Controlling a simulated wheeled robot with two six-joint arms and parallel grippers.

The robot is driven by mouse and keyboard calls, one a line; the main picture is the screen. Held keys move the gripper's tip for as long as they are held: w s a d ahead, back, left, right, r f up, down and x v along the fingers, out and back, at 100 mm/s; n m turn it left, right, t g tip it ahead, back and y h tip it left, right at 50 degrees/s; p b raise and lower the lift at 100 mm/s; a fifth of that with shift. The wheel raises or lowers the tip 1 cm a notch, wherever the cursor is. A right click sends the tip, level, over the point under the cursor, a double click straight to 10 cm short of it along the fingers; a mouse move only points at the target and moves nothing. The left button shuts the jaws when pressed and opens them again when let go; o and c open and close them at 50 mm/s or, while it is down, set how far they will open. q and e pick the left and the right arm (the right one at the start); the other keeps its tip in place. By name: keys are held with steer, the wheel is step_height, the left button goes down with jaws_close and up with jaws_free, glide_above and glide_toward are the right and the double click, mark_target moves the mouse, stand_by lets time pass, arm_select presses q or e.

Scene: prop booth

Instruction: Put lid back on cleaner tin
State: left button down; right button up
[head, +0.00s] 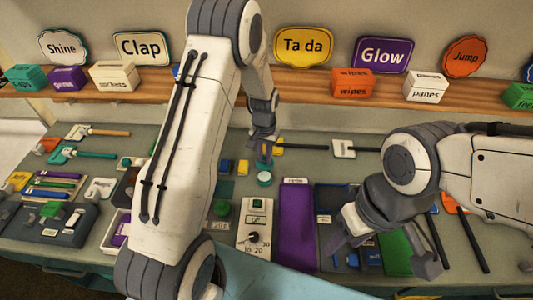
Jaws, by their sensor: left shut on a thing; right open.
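A small round teal tin (264,179), which looks like the cleaner tin, stands on the worktop near the middle. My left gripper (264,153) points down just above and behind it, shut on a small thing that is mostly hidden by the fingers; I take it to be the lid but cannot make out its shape. Whether it touches the tin is not clear. My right gripper (383,252) is open and empty over the front right of the worktop, its fingers spread, well apart from the tin.
A green block (395,252) lies near my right gripper. A wooden shelf (310,85) with labelled boxes runs along the back. Tools and trays crowd the left.

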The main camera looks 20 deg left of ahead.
arm_select(q)
steer(key=shift+f+b, duration=1.8)
steer(key=shift+f, duration=1.05)
steer(key=shift+s, duration=0.2)
steer(key=shift+f, duration=0.1)
steer(key=c, duration=0.7)
jaws_free()
steer(key=o, duration=0.5)
steer(key=shift+c, duration=0.2)
